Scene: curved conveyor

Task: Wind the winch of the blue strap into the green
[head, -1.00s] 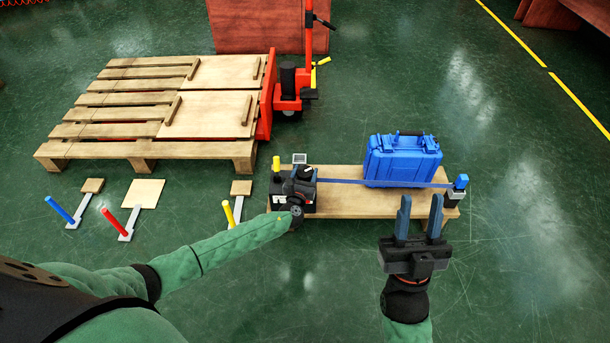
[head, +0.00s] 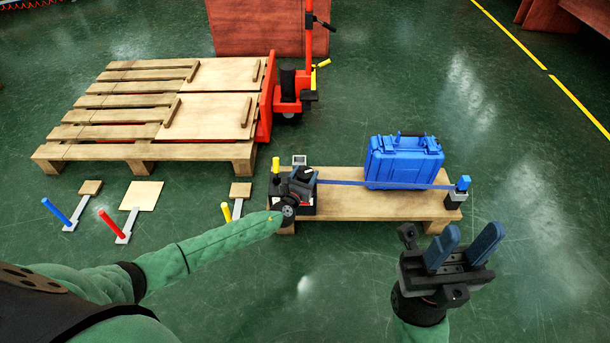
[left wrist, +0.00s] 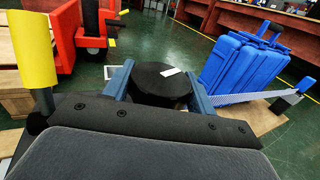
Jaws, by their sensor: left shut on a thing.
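The winch (head: 308,208) is a dark block at the left end of a low wooden board (head: 365,207). A blue strap (head: 335,183) runs taut from it, past a blue case (head: 403,162), to a blue-topped post (head: 462,187). My left gripper (head: 297,185) is at the winch. In the left wrist view its blue fingers are shut on a black round knob (left wrist: 160,85) with a white mark. A yellow grip (left wrist: 36,62) stands to its left. A small display (head: 299,159) is behind the winch; its reading is too small to tell. My right gripper (head: 463,245) is open and empty.
A wooden pallet (head: 115,151) and a red pallet jack (head: 291,100) stand at the back left. Blue (head: 56,211), red (head: 111,221) and yellow (head: 226,211) handles on small plates lie on the floor left. The green floor at the right is clear.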

